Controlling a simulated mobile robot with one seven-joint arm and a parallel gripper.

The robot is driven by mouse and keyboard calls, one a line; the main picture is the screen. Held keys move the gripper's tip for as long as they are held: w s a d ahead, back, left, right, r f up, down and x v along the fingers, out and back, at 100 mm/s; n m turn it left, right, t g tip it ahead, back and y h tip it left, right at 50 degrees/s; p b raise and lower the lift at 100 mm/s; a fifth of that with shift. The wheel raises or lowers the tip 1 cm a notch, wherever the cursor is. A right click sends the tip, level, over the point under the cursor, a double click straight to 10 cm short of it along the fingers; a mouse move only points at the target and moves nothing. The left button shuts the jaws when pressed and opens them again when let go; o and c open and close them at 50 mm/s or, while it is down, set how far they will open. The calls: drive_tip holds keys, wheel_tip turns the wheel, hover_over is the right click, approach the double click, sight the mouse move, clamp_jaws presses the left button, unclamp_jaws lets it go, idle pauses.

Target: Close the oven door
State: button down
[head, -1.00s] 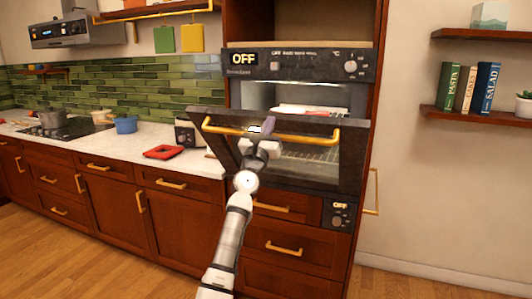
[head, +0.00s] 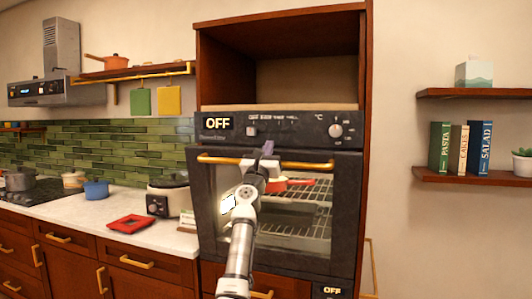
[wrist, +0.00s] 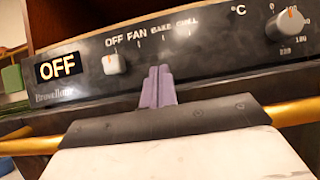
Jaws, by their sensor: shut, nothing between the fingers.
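The oven door (head: 207,230) stands upright against the oven front, just under the black control panel (head: 290,127). I cannot tell whether a thin gap is left at its top edge. Its gold handle (head: 315,166) runs across the top of the door and shows on both sides of my gripper in the wrist view (wrist: 295,112). My gripper (head: 267,149) is shut and empty at the middle of the handle. Its purple fingertips (wrist: 157,88) point up in front of the control panel; contact with the handle or door is hidden.
A red dish shows through the door glass above wire racks (head: 300,228). On the left, the white counter (head: 160,238) carries a red tray (head: 130,224), a cooker (head: 168,197) and a blue pot (head: 95,189). Shelves with books (head: 460,148) are on the right wall.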

drive_tip(key=shift+w+d+f, duration=0.1)
drive_tip(key=shift+w+f, duration=0.15)
drive_tip(key=shift+w, duration=0.2)
drive_tip(key=shift+f, duration=0.1)
